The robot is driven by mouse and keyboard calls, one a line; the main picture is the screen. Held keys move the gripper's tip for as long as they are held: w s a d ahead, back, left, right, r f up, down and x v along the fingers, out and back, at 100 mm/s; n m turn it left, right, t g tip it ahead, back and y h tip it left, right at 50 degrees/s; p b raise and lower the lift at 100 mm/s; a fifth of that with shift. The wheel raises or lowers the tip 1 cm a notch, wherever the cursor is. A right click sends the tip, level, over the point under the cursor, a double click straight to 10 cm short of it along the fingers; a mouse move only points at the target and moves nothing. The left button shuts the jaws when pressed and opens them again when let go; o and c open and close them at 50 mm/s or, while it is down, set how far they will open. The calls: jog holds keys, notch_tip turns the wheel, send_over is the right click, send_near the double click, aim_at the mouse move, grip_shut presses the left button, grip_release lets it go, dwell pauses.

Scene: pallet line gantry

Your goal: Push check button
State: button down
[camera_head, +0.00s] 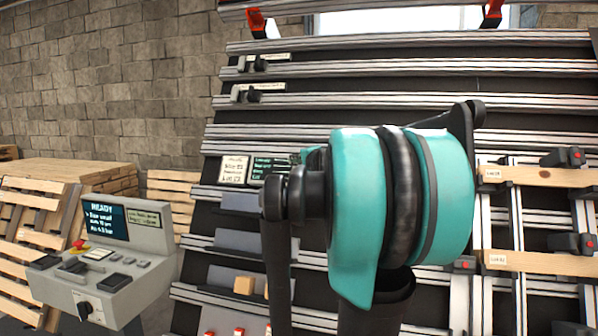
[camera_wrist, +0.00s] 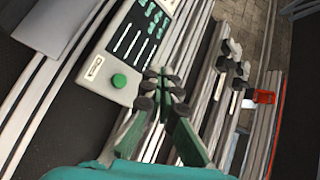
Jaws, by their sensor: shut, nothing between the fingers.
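A round green button (camera_wrist: 119,80) stands out on a pale panel box (camera_wrist: 105,72) in the wrist view. A small label sits beside it, and a dark display with green and white lines lies above it. I cannot read the label. My gripper (camera_wrist: 162,88) is shut and empty, its fingertips just right of the button in the picture and apparently clear of it. In the head view my arm's teal joint covers the gripper and the button. A dark display with green text (camera_head: 270,170) shows just left of the arm.
A grey console (camera_head: 105,280) with a READY screen (camera_head: 105,222) and red stop button (camera_head: 79,244) stands at left, by stacked wooden pallets (camera_head: 40,215). Metal rails (camera_head: 400,68) with clamps cross the sloped rack. Wooden boards (camera_head: 540,262) are clamped at right.

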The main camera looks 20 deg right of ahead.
aim_at(300, 168)
jog(key=shift+w+d+f, duration=0.7)
jog(key=shift+w, duration=0.35)
jog(key=shift+w+d+f, duration=0.7)
jog(key=shift+w+d, duration=0.05)
jog(key=shift+w, duration=0.35)
jog(key=shift+w+d+f, duration=0.7)
jog(key=shift+w, duration=0.35)
jog(key=shift+w, duration=0.1)
jog(key=shift+w+d+f, duration=0.2)
jog(key=shift+w+d+f, duration=0.25)
jog(key=shift+w, duration=0.1)
dwell(0.3)
jog(key=shift+r, duration=0.1)
jog(key=shift+s+a+r, duration=0.35)
jog(key=shift+s+a, duration=0.1)
jog(key=shift+s, duration=0.2)
jog(key=shift+s+a+r, duration=0.4)
jog(key=shift+s, duration=0.2)
jog(key=shift+s+a+r, duration=0.4)
jog(key=shift+s+a, duration=0.05)
jog(key=shift+s, duration=0.2)
jog(key=shift+s+a+r, duration=0.4)
jog(key=shift+s, duration=0.2)
